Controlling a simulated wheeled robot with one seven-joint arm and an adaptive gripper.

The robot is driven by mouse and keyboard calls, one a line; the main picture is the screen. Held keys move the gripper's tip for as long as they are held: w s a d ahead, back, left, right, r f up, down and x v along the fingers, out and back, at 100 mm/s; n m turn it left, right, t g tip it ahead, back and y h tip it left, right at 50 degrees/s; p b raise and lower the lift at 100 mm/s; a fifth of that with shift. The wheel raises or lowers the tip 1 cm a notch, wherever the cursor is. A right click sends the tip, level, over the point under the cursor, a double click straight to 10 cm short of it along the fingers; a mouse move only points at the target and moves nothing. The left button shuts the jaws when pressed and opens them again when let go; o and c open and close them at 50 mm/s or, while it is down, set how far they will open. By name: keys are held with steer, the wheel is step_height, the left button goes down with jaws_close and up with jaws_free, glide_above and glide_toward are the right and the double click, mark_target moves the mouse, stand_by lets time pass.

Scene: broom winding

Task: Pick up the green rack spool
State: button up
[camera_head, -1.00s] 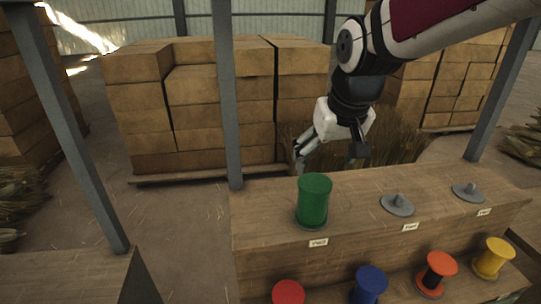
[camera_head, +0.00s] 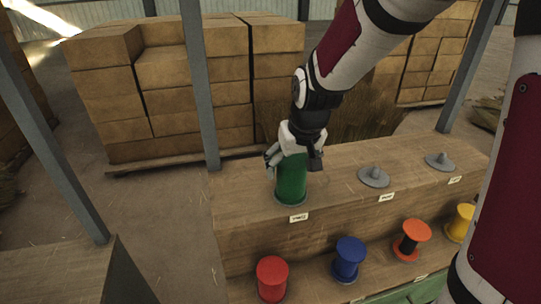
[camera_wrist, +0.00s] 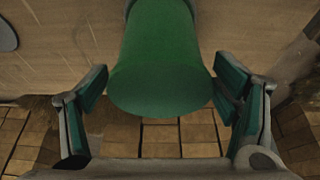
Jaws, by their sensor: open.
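The green spool (camera_head: 291,181) stands upright on a grey base at the left end of the rack's upper wooden shelf (camera_head: 240,207). My gripper (camera_head: 289,157) is at the top of the spool, and its fingers partly hide the spool's top in the head view. In the wrist view my gripper (camera_wrist: 160,95) is open, with one finger on each side of the green spool (camera_wrist: 160,60). Gaps show between the fingers and the spool there.
Two empty grey holders (camera_head: 374,177) (camera_head: 440,161) stand to the right on the upper shelf. Red (camera_head: 272,278), blue (camera_head: 348,258), orange (camera_head: 411,238) and yellow (camera_head: 461,222) spools stand on the lower shelf. A metal post (camera_head: 199,90) rises just left of the rack. Stacked boxes (camera_head: 140,90) stand behind.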

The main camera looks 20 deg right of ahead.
steer(key=c, duration=1.4)
steer(key=shift+r, duration=0.1)
steer(key=shift+c, duration=0.2)
